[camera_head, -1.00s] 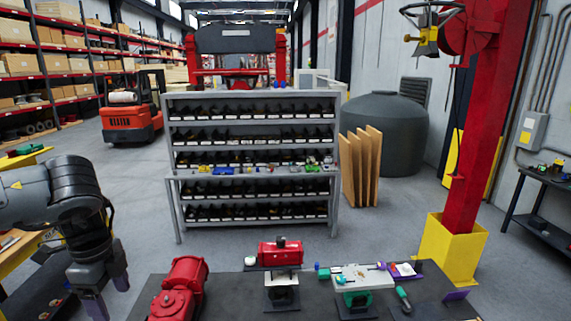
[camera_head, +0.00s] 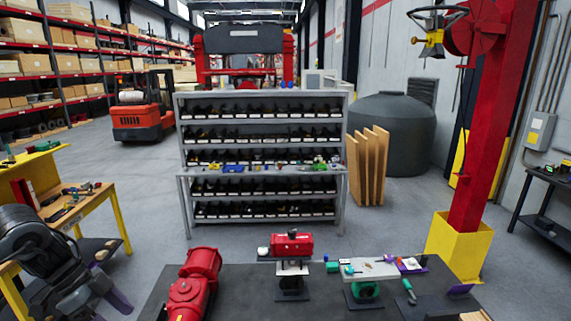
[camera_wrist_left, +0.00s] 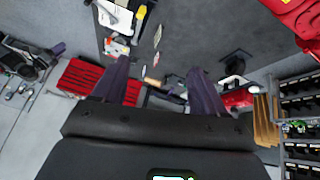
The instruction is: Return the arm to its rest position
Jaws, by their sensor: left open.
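My left arm (camera_head: 35,245) is at the lower left of the head view, beside a yellow-legged workbench. It is folded low, and its gripper (camera_head: 108,303) points down and to the right, left of the dark table. In the left wrist view the two purple fingers of this gripper (camera_wrist_left: 162,78) stand wide apart with nothing between them. It touches nothing that I can see.
The dark table (camera_head: 235,300) carries a large red actuator (camera_head: 193,285), a smaller red actuator on a stand (camera_head: 292,245), and a light plate with small parts (camera_head: 368,269). The workbench (camera_head: 85,205) holds tools.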

